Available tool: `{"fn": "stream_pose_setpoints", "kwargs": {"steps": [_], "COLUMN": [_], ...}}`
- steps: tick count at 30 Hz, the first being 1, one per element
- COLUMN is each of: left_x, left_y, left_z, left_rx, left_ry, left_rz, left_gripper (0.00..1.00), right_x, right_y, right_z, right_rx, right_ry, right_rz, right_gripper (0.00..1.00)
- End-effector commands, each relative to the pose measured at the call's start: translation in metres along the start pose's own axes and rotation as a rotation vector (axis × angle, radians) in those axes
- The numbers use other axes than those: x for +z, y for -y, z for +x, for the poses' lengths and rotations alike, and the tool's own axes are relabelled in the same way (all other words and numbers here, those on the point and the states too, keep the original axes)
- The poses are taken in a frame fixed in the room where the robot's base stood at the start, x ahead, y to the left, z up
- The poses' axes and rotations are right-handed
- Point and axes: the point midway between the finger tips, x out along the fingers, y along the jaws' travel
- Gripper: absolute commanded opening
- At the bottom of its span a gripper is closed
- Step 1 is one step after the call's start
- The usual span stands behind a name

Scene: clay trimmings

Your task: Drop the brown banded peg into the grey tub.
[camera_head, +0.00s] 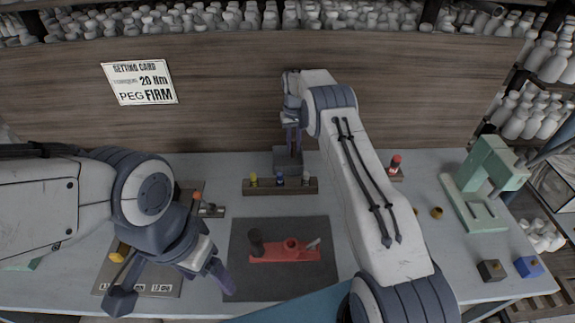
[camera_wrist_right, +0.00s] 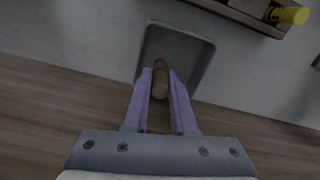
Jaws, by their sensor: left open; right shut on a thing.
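The grey tub (camera_head: 287,165) stands on the table at the back, near the wooden wall. In the right wrist view the tub (camera_wrist_right: 201,62) is an open square box below the fingers. My right gripper (camera_head: 291,147) is above the tub in the head view. It is shut on the brown banded peg (camera_wrist_right: 160,84), which sits between the lilac fingers (camera_wrist_right: 160,92) with its far end against the tub's opening. No band can be made out on it. My left gripper (camera_head: 176,288) is open and empty at the front left, above a labelled board.
A wooden rack (camera_head: 268,189) with several small coloured pieces stands just in front of the tub. A red part (camera_head: 280,254) lies on a dark mat (camera_head: 255,287). A green press (camera_head: 480,190) stands at right, with a dark block (camera_head: 491,270) and a blue block (camera_head: 528,267) before it.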

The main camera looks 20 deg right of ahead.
Motion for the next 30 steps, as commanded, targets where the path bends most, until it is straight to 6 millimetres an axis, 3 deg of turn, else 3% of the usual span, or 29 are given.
{"fn": "stream_pose_setpoints", "kwargs": {"steps": [4,14,15,17,30], "left_x": [0.001,0.001,0.000,0.000,0.001], "left_y": [0.001,0.001,0.001,0.001,0.001], "left_z": [0.010,0.010,0.010,0.010,0.015], "left_rx": [0.000,0.000,0.000,0.000,0.000], "left_ry": [0.000,0.000,0.000,0.000,0.000], "left_rz": [0.001,0.001,0.001,0.001,0.001], "left_gripper": [0.76,0.76,0.76,0.76,0.76], "right_x": [-0.001,-0.001,-0.001,-0.001,-0.001], "right_y": [0.001,0.002,0.002,0.002,0.002], "right_z": [0.017,0.020,0.020,0.020,0.012], "right_rx": [0.000,0.000,0.000,0.000,0.000], "right_ry": [-0.001,-0.002,-0.002,-0.002,-0.002], "right_rz": [-0.001,-0.002,-0.003,-0.002,-0.002], "right_gripper": [0.00,0.00,0.36,0.59,0.59]}}
